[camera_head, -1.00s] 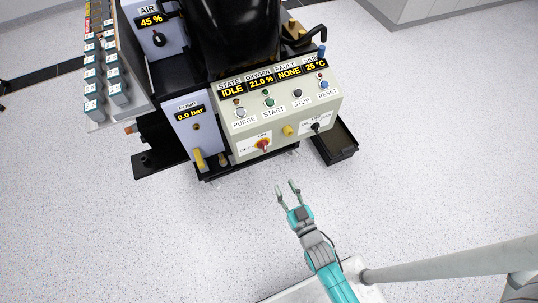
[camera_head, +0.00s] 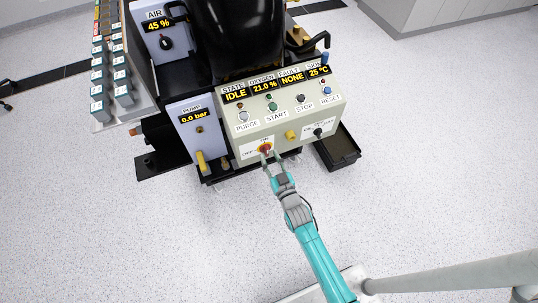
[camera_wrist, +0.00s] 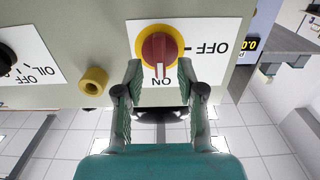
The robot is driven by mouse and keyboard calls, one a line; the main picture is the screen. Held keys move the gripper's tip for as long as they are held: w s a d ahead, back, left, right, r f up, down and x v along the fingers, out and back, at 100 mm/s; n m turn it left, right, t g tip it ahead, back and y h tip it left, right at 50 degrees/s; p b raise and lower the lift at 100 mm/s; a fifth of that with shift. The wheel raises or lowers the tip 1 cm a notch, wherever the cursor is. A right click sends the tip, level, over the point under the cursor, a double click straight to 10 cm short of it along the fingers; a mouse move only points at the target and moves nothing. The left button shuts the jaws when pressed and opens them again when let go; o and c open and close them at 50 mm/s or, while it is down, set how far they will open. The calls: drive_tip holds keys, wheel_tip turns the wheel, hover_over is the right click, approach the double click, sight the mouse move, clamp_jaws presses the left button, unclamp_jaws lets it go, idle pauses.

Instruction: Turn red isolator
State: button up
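The red isolator (camera_head: 265,148) is a red knob on a yellow ring, on a white plate marked ON and OFF at the lower left of the control panel (camera_head: 252,115). In the wrist view the isolator (camera_wrist: 158,48) shows close up, upside down, with a white mark on the knob near the ON label. My gripper (camera_head: 272,160) is at the isolator. In the wrist view my gripper (camera_wrist: 160,75) is open, with one finger on each side of the knob's lower part. I cannot tell whether the fingers touch it.
A yellow knob (camera_head: 291,135) and a black selector (camera_head: 318,131) sit to the right on the panel. The pump panel (camera_head: 196,130) with a yellow lever (camera_head: 201,160) stands to the left. A black tray (camera_head: 339,152) is at the right. The floor in front is clear.

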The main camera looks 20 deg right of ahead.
drive_tip(key=shift+w, duration=0.9)
clamp_jaws()
